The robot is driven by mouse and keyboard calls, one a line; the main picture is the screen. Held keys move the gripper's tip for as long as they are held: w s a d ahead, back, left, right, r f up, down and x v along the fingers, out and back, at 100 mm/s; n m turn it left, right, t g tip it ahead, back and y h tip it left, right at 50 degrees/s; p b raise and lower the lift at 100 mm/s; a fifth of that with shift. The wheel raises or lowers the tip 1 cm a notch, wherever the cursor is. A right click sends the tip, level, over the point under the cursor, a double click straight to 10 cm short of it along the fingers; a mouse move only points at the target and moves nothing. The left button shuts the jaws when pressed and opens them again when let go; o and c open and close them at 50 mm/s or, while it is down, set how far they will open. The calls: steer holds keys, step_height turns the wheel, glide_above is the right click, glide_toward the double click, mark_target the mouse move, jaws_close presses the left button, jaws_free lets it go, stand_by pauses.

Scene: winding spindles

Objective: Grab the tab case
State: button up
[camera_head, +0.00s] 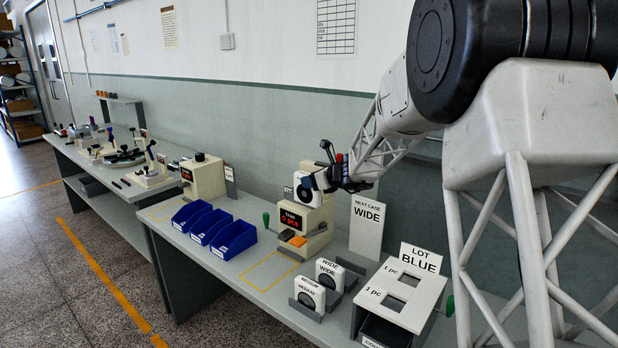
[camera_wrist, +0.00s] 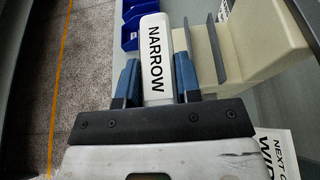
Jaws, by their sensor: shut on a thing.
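My gripper (camera_head: 318,181) is shut on a white case (camera_head: 305,190) with a dark round face, at the top of the beige winding machine (camera_head: 303,222). In the wrist view the held case (camera_wrist: 155,50) reads NARROW and sits between the blue fingers of my gripper (camera_wrist: 156,82). I cannot tell whether it touches the machine. A case marked MEDIUM (camera_head: 309,291) and a case marked WIDE (camera_head: 329,272) stand upright in grey holders on the bench. A sign (camera_head: 367,222) reads NEXT CASE WIDE.
Blue bins (camera_head: 211,227) stand left of the machine. A white-topped box (camera_head: 398,292) with two openings marked 1 pc stands at the front right, with a LOT BLUE sign (camera_head: 420,258) behind it. A yellow-outlined bench area (camera_head: 268,272) is clear.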

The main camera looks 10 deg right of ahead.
steer(key=shift+s+d+r, duration=0.1)
steer(key=shift+s+r, duration=0.05)
steer(key=shift+s, duration=1.25)
steer(key=shift+s+d+r, duration=0.1)
steer(key=shift+s+r, duration=0.05)
steer(key=shift+s, duration=1.25)
